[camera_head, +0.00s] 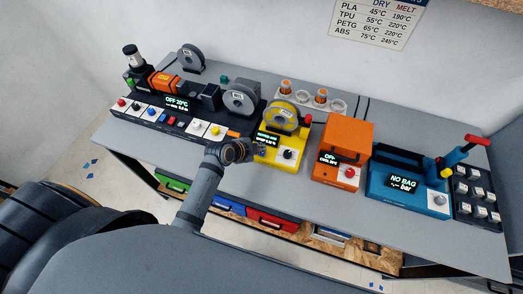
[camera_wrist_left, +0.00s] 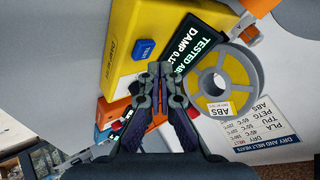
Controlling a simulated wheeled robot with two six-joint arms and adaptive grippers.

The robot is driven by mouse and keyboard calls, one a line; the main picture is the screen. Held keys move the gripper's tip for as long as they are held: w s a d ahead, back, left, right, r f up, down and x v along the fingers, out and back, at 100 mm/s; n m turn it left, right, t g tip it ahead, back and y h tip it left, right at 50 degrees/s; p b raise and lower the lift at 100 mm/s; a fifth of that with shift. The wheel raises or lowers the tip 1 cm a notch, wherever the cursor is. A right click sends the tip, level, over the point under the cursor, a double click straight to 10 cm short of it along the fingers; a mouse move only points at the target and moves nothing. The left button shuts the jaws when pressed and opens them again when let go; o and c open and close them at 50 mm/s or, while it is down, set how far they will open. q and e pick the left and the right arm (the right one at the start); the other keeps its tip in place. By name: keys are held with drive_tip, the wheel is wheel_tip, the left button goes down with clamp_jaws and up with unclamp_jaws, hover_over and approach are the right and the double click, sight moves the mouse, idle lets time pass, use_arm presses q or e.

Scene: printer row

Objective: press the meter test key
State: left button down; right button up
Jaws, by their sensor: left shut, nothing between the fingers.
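The yellow meter (camera_head: 291,164) stands on the grey bench with a spool carrying a yellow centre (camera_head: 281,115) behind it. Its lit display (camera_head: 267,139) reads "TESTED AB..." and "DAMP 0.1..." in the left wrist view (camera_wrist_left: 197,45). The blue test key (camera_wrist_left: 144,49) sits on the meter's yellow face; in the head view I cannot make it out. My left gripper (camera_head: 252,150) is shut and empty at the meter's left front. In the left wrist view its fingertips (camera_wrist_left: 160,72) are close to the key; I cannot tell whether they touch. My right gripper is not in view.
An orange box unit (camera_head: 345,140) and a blue bag sealer (camera_head: 405,190) stand right of the meter. A row of keys and a display unit (camera_head: 176,102) lie to the left. A grey spool (camera_head: 240,99) stands behind. The bench front (camera_head: 300,195) is clear.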

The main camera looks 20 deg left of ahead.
use_arm(q)
wheel_tip(320, 180, up, 5)
drive_tip(key=p, duration=0.5)
drive_tip(key=shift+r, duration=0.1)
idle(0.4)
drive_tip(key=shift+f, duration=0.2)
idle(0.3)
